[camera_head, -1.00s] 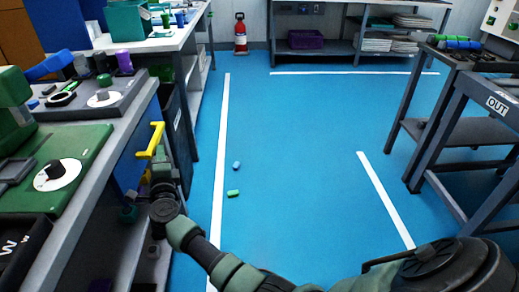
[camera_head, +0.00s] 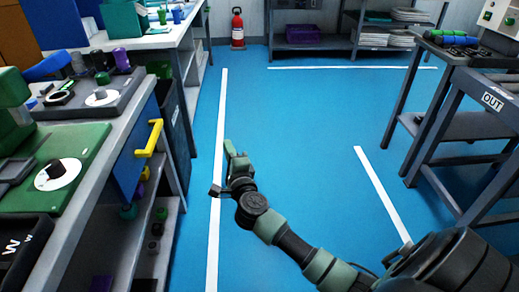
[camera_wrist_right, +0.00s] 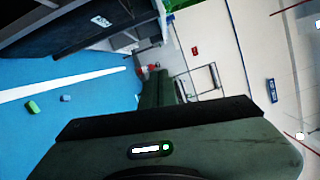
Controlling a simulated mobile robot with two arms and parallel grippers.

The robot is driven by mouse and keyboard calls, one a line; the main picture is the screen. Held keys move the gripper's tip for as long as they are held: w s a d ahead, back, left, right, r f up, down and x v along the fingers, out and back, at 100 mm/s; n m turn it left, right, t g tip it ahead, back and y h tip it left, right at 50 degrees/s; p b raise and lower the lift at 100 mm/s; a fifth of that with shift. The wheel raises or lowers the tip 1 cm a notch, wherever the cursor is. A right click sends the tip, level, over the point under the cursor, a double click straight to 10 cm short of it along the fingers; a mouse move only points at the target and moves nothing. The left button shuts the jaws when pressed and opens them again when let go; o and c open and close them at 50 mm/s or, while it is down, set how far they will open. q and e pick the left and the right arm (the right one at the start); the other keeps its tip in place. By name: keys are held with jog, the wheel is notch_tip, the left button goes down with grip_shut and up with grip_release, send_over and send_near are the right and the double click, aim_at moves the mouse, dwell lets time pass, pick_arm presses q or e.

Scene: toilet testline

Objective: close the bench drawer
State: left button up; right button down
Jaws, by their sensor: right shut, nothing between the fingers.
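The bench drawer has a blue front (camera_head: 134,162) with a yellow handle (camera_head: 150,139), at the left of the head view. The front lies close under the grey worktop edge, and no open drawer box shows. I cannot tell whether a small gap is left. My right gripper (camera_head: 232,150) is shut and empty, over the blue floor to the right of the handle and clearly apart from it. In the right wrist view, its dark green fingers (camera_wrist_right: 165,92) point away from the camera, and the drawer cannot be made out. My left gripper is not in view.
The worktop (camera_head: 95,185) carries a green machine base and dials. An open shelf with small parts is below the drawer. A green piece (camera_wrist_right: 32,108) and a blue piece (camera_wrist_right: 66,98) lie on the floor. A dark cart (camera_head: 480,150) stands right; the middle floor is clear.

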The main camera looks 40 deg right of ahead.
jog(key=s+d+b, duration=0.1)
jog(key=s+d, duration=0.3)
jog(key=d, duration=0.4)
jog(key=shift+s+f+b, duration=0.15)
jog(key=shift+s+b, duration=0.25)
